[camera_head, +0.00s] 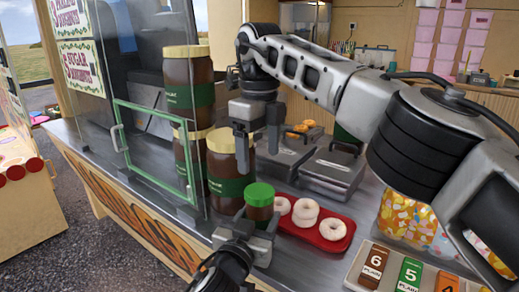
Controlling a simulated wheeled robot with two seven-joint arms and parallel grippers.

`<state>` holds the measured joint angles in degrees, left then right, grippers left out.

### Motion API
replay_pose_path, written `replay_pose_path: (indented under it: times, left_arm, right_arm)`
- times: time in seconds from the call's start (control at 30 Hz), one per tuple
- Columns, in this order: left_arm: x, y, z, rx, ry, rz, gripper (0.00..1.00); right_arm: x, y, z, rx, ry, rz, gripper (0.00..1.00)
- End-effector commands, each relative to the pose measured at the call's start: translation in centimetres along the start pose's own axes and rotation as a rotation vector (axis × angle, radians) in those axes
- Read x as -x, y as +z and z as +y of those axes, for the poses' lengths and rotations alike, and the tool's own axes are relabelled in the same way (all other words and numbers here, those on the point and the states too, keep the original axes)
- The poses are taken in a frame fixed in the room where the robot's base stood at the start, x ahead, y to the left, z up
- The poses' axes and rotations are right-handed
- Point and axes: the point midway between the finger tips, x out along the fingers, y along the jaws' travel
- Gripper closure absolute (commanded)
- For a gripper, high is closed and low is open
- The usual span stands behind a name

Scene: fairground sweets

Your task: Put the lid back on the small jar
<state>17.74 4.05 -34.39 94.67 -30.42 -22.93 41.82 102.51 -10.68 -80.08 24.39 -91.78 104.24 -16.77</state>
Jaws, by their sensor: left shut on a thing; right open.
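The small jar (259,212) is upright, brown through its clear side, at the front of the grey counter. The green lid (259,191) sits on top of its mouth and looks level; I cannot tell whether it is pressed fully down. My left gripper (249,233) is shut on the small jar low down, and its fingers hide the jar's base. My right gripper (257,148) is open and empty, fingers pointing down, above and slightly behind the lid with a gap between them.
Large brown jars with cream lids (231,172) stand close behind and left, beside a glass screen with a green frame (153,150). A red tray (325,243) of white doughnuts (305,212) is just right of the small jar. Price cards (408,275) stand at front right.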

Motion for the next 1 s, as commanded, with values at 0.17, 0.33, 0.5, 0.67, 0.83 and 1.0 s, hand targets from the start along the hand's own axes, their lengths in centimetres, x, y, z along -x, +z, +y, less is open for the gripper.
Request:
replay_pose_path:
  times: [0.17, 0.33, 0.5, 0.67, 0.83, 1.0]
  left_arm:
    - [0.0, 0.0, 0.0, -0.001, -0.001, -0.001, 1.00]
    - [0.0, 0.0, 0.0, -0.001, -0.001, -0.001, 1.00]
    - [0.0, 0.0, 0.0, -0.001, -0.001, -0.001, 1.00]
    - [0.0, 0.0, 0.0, -0.001, -0.001, -0.001, 1.00]
    - [0.0, 0.0, 0.0, -0.001, -0.001, -0.001, 1.00]
    - [0.0, 0.0, 0.0, 0.000, -0.001, -0.001, 1.00]
  right_arm:
    - [0.1, 0.0, 0.0, 0.027, 0.001, 0.001, 0.25]
    - [0.1, 0.0, 0.0, 0.025, 0.001, 0.001, 0.25]
    - [-1.0, 0.0, 0.0, 0.025, 0.002, 0.003, 0.25]
    - [-3.4, -0.1, 0.0, 0.025, 0.004, 0.003, 0.25]
    - [-6.0, -0.1, 0.0, 0.024, 0.003, 0.003, 0.25]
    - [-7.5, 0.0, 0.0, 0.023, 0.002, 0.001, 0.25]
